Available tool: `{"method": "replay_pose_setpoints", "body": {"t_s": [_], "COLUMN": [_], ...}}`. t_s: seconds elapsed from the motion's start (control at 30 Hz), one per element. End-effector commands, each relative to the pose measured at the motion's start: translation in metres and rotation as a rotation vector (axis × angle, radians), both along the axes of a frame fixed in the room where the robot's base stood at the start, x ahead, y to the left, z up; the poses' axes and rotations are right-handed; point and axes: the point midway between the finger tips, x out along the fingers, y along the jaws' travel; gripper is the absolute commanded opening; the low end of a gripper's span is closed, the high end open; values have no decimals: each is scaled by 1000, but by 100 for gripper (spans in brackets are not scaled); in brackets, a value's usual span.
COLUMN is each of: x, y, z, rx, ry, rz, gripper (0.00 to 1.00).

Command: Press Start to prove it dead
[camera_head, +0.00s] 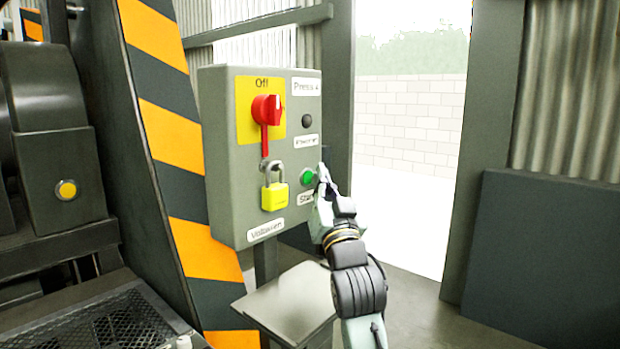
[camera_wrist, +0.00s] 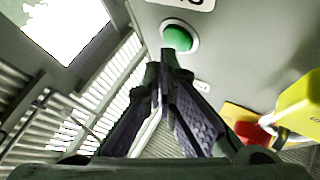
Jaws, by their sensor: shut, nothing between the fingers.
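The grey control box (camera_head: 232,150) stands on a post, with a green button (camera_head: 307,176) low on its right side. A partly covered label (camera_head: 305,198) below the button appears to begin "Sta". The green button also shows in the wrist view (camera_wrist: 177,38), just beyond my fingertips. My gripper (camera_head: 323,172) is shut and empty, its tips close to the button's right side. I cannot tell whether they touch it. A red rotary switch (camera_head: 267,108) sits on a yellow plate marked "Off". A yellow padlock (camera_head: 275,196) hangs from its handle.
A dark round lamp or button (camera_head: 307,121) sits above the green button. A grey shelf (camera_head: 290,305) stands below the box. A striped yellow-black frame (camera_head: 184,190) and machinery are at left. An open doorway (camera_head: 410,130) is behind my arm.

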Motion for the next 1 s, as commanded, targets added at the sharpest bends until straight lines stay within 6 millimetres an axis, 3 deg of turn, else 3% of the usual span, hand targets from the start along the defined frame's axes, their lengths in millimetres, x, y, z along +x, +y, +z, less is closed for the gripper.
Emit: {"method": "replay_pose_setpoints", "body": {"t_s": [1.0], "x": [5], "y": [7], "z": [0], "rx": [0], "ry": [0], "rz": [0], "gripper": [0]}}
